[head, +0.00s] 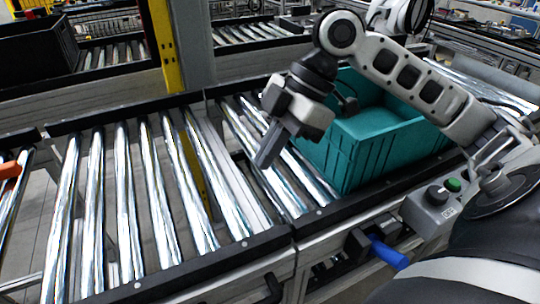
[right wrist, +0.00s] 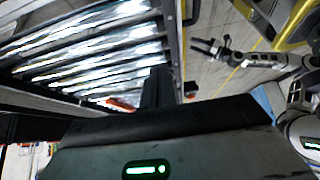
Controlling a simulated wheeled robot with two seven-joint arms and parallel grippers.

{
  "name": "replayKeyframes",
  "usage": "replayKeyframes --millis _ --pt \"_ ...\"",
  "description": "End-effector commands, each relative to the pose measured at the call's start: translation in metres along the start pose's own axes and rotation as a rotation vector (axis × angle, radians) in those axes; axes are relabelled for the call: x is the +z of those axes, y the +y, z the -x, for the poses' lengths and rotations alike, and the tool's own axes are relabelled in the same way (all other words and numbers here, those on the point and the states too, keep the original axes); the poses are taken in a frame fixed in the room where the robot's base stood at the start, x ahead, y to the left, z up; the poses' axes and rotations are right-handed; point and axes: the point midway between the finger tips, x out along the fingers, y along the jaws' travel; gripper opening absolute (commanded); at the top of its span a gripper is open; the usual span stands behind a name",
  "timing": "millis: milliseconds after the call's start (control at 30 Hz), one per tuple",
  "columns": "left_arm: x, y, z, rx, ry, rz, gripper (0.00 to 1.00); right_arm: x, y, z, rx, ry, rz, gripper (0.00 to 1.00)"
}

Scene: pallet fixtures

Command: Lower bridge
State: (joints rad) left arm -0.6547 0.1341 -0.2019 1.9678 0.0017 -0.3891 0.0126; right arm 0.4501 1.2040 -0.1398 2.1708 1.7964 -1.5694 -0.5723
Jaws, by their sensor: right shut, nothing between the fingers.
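A roller section (head: 150,200) with a black frame lies flat in the middle of the head view. Its right end meets another roller section (head: 285,185), and both look about level. I cannot tell for sure which part is the bridge. My right gripper (head: 268,148) is shut and empty, pointing down just above the rollers beside the teal crate. In the right wrist view its dark fingers (right wrist: 157,88) point toward rollers (right wrist: 90,60). What looks like my left gripper (right wrist: 207,46) shows small in that view, its jaws unclear.
The teal crate (head: 370,145) stands on the right rollers under my right arm. A control box (head: 432,207) with a green button and a blue handle (head: 388,252) are at the front right. A yellow post (head: 165,45) and a black crate (head: 38,55) stand behind. An orange part (head: 10,170) is far left.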

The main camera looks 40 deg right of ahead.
Motion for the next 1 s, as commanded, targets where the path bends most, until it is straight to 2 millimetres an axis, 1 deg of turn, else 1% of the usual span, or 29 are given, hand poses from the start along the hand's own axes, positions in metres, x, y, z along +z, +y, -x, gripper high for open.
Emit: replayKeyframes --millis 33,200,500,567,667,733,800,900,1000 --pt "-0.002 0.001 -0.001 0.002 0.007 -0.001 0.50 0.003 0.000 -0.003 0.000 0.000 -0.001 0.00" --pt "-0.006 0.001 -0.002 0.004 0.015 -0.002 0.50 0.007 0.000 -0.007 0.001 -0.001 0.000 0.00" --pt "-0.005 0.001 -0.002 0.004 0.011 -0.004 0.50 0.007 0.000 -0.007 0.001 0.000 0.001 0.00" --pt "-0.002 0.001 -0.004 0.004 0.010 -0.004 0.50 0.010 0.000 -0.009 0.001 0.000 0.000 0.00" --pt "0.009 0.001 -0.012 0.005 0.007 -0.002 0.50 0.021 0.002 -0.021 0.000 -0.001 -0.001 0.00" --pt "0.019 0.001 -0.018 0.009 0.002 -0.001 0.50 0.034 0.003 -0.033 -0.001 -0.001 -0.003 0.00" --pt "0.020 0.004 -0.019 0.022 0.016 -0.003 0.50 0.049 0.006 -0.046 -0.001 -0.001 -0.005 0.00" --pt "0.024 0.007 -0.026 0.032 0.032 0.009 0.50 0.068 0.008 -0.063 -0.002 -0.001 -0.003 0.00" --pt "0.026 0.010 -0.032 0.043 0.052 0.033 0.50 0.084 0.011 -0.080 -0.002 0.000 -0.003 0.00"
